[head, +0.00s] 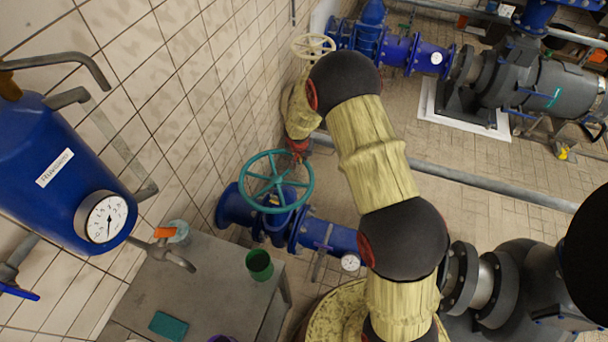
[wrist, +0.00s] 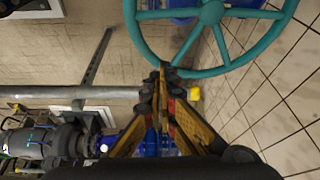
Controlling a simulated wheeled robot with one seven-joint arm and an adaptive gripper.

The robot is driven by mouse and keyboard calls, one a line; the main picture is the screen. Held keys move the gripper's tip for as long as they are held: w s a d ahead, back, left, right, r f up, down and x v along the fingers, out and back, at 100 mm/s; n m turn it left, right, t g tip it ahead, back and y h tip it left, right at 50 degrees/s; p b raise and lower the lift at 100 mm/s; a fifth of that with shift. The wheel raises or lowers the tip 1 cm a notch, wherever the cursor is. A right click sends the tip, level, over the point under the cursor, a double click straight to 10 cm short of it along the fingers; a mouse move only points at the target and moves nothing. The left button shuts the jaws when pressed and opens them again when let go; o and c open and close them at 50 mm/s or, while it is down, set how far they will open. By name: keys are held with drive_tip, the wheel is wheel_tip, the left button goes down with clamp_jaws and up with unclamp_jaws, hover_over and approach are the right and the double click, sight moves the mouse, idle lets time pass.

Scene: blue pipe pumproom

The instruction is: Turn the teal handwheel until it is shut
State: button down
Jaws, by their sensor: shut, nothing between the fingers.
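The teal handwheel (head: 277,181) sits on a blue valve at the lower middle of the head view, beside the tiled wall. In the wrist view the teal handwheel (wrist: 211,12) fills the top, cut off by the upper edge, with spokes and hub showing. My gripper (wrist: 163,72) is shut and empty. Its fingertips overlap the near edge of the rim in the wrist view; I cannot tell whether they touch it. In the head view my gripper (head: 299,147) is small and partly hidden by my arm, just beyond the wheel's upper right rim.
A cream handwheel (head: 313,46) is farther along the wall. A grey table (head: 215,262) with a green cup (head: 259,264) stands left of the valve. A blue tank with a gauge (head: 103,217) is at left. A grey pipe (head: 480,180) crosses the floor.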

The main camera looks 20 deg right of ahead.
wheel_tip(320, 180, down, 11)
drive_tip(key=shift+s, duration=0.25)
idle(0.7)
drive_tip(key=shift+d+f, duration=0.1)
drive_tip(key=shift+s+a+f+m+b, duration=0.2)
drive_tip(key=shift+s+b, duration=0.3)
drive_tip(key=shift+b, duration=0.5)
drive_tip(key=shift+s+a+f+m+b, duration=0.1)
drive_tip(key=shift+s+a+m+b, duration=0.1)
drive_tip(key=shift+s+b, duration=0.55)
drive_tip(key=shift+w, duration=0.25)
